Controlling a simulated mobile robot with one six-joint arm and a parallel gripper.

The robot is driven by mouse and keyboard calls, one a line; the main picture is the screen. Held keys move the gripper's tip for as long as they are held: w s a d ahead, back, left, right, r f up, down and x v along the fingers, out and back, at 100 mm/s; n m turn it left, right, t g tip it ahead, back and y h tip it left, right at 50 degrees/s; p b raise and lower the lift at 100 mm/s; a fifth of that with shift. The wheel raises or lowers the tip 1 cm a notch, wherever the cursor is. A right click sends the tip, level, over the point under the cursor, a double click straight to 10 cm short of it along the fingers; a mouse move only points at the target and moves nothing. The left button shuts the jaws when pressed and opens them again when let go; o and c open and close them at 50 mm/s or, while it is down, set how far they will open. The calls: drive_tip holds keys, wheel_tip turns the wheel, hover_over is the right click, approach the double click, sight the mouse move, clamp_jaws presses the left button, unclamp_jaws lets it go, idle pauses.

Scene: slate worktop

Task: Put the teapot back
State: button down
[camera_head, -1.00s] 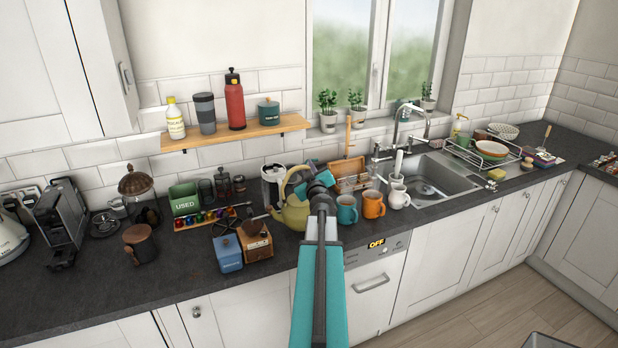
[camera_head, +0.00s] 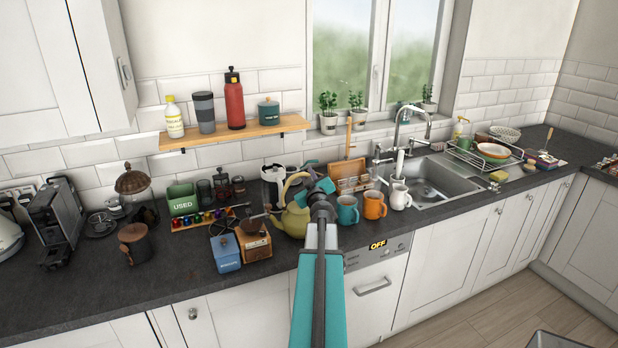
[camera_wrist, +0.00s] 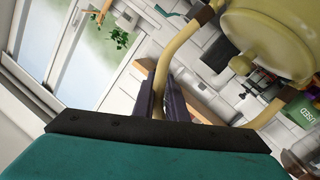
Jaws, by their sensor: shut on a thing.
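The teapot (camera_head: 293,222) is olive-yellow with a tall looped handle. It is at the worktop's middle in the head view, behind the wooden box grinder and left of the teal mug. My gripper (camera_head: 318,186) is at its handle side; my arm hides part of it. In the wrist view the teapot (camera_wrist: 262,38) fills the upper right, with its lid and knob showing. My gripper (camera_wrist: 160,104) is shut on the curved handle there. I cannot tell whether the teapot's base touches the worktop.
A teal mug (camera_head: 347,210) and an orange mug (camera_head: 374,205) stand close on the right. The wooden grinder (camera_head: 254,241) and a blue box (camera_head: 225,252) stand on the left. A glass-and-steel press (camera_head: 272,180) is behind. The worktop's front left (camera_head: 120,290) is clear.

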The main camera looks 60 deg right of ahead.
drive_tip(key=c, duration=1.8)
unclamp_jaws()
drive_tip(key=shift+f, duration=0.1)
drive_tip(key=shift+o, duration=0.2)
